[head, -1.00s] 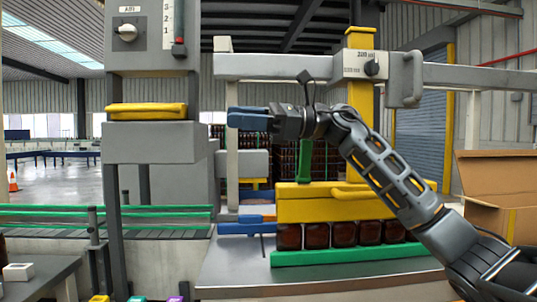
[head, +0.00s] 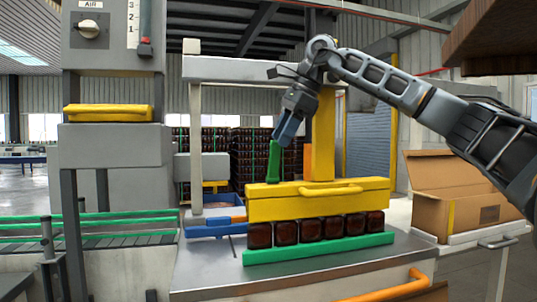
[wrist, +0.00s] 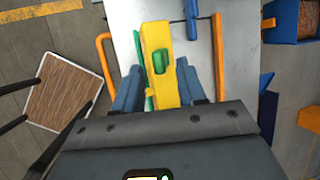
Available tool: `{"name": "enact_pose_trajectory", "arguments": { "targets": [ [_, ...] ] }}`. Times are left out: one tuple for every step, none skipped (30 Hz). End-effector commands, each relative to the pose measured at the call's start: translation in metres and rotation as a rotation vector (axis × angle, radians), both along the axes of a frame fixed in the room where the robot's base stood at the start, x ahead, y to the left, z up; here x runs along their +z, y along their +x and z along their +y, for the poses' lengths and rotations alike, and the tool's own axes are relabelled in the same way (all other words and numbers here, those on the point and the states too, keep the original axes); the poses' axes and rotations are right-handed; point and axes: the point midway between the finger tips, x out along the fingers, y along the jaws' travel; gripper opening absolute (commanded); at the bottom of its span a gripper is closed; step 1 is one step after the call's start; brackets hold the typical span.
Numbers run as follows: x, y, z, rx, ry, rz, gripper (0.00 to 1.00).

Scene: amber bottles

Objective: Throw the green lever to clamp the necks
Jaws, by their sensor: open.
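The green lever (head: 274,162) stands up from the left part of the yellow clamp head (head: 320,198). Amber bottles (head: 312,229) stand in a row under the clamp head, behind a low green rail (head: 318,249). My gripper (head: 286,133) has blue fingers and points down and left, close to the lever's top in the head view. In the wrist view my gripper (wrist: 160,88) is open and empty. There the green lever (wrist: 158,61) is ahead of the gap between the fingers. I cannot tell whether a finger touches it.
A grey machine column with a yellow bar (head: 108,113) stands left. A yellow post (head: 325,140) rises behind the clamp head. An open cardboard box (head: 465,195) is at right. An orange rail (head: 385,290) runs along the front. The bench top (head: 205,270) is clear at front left.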

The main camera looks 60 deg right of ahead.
Motion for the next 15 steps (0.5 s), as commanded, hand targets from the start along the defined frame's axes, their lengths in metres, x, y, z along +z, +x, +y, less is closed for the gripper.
{"name": "enact_pose_trajectory", "arguments": {
  "targets": [
    [-0.007,0.004,0.001,0.003,0.002,0.001,0.40],
    [-0.012,0.006,0.002,0.004,0.003,0.001,0.40],
    [-0.017,0.010,0.002,0.004,0.003,0.000,0.40],
    [-0.021,0.012,0.003,0.004,0.003,0.000,0.40],
    [-0.025,0.014,0.003,0.005,0.002,0.000,0.40],
    [-0.031,0.017,0.003,0.005,0.002,0.000,0.40],
    [-0.034,0.019,0.003,0.004,0.003,-0.001,0.40],
    [-0.037,0.020,0.003,0.004,0.003,-0.001,0.40],
    [-0.041,0.023,0.003,0.004,0.002,-0.002,0.40],
    [-0.043,0.024,0.004,0.004,0.002,-0.002,0.40],
    [-0.046,0.025,0.004,0.004,0.002,-0.002,0.40],
    [-0.048,0.026,0.004,0.005,0.002,-0.002,0.40],
    [-0.050,0.027,0.004,0.005,0.002,-0.002,0.40],
    [-0.051,0.028,0.004,0.004,0.002,-0.002,0.40],
    [-0.052,0.028,0.004,0.004,0.001,-0.002,0.40]
  ]
}}
